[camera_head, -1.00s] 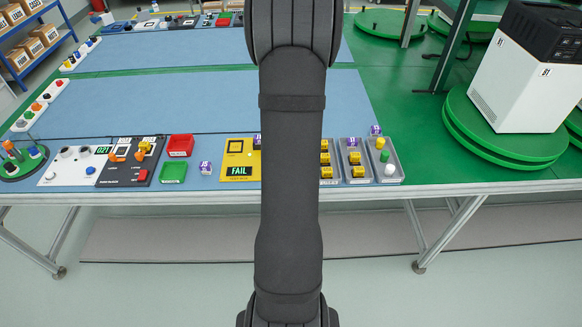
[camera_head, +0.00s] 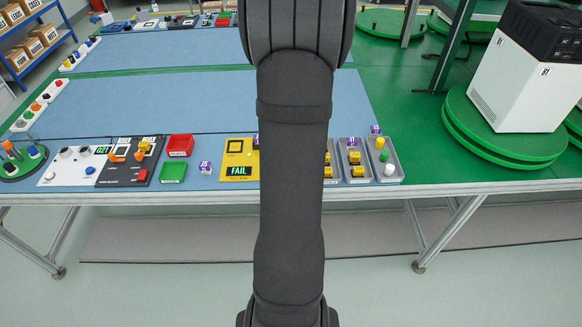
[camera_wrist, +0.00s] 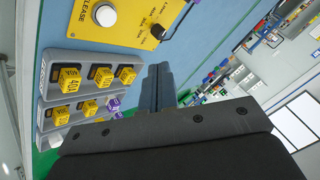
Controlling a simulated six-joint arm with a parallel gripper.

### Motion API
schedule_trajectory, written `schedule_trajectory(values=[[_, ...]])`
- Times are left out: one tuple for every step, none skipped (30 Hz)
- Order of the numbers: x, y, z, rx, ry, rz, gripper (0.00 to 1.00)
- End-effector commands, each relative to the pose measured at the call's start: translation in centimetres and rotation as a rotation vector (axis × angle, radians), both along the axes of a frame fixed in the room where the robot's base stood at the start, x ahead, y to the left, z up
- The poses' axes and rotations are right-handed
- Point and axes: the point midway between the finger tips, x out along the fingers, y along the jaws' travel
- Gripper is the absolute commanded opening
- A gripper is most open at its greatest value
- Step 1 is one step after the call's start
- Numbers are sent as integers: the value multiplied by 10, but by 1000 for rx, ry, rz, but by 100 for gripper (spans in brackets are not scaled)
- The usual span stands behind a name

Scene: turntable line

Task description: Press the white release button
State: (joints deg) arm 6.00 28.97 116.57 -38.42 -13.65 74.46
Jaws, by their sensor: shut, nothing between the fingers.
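The white release button (camera_wrist: 104,15) shows at the top of the wrist view.
Grey trays of yellow blocks (camera_wrist: 70,54) lie left of my gripper in the wrist view. In the head view, a tray with coloured pegs (camera_head: 395,158) stands right of my arm, and red (camera_head: 180,143) and green (camera_head: 173,171) bins stand left. Blue mat behind is mostly clear.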

Motion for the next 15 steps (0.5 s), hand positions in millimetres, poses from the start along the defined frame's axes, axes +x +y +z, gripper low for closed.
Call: schedule_trajectory(values=[[0, 0, -4, 1, 3, 0, 0], [0, 0, -7, 1, 3, 0, 0], [0, 0, -12, 2, 3, 1, 0], [0, 0, -16, 3, 5, 1, 0], [0, 0, -20, 2, 4, 0, 0], [-1, 0, -25, 2, 4, 0, 0], [-1, 0, -30, 0, 5, -1, 0], [-1, 0, -34, 0, 4, -1, 0], [0, 0, -40, 2, 4, 0, 0], [0, 0, -45, 1, 4, 0, 0], [-1, 0, -49, 1, 5, -1, 0], [0, 0, -54, 0, 4, 1, 0], [-1, 0, -58, 1, 4, -2, 0], [-1, 0, -62, -1, 4, -1, 0], [0, 0, -66, 0, 3, 0, 0]])
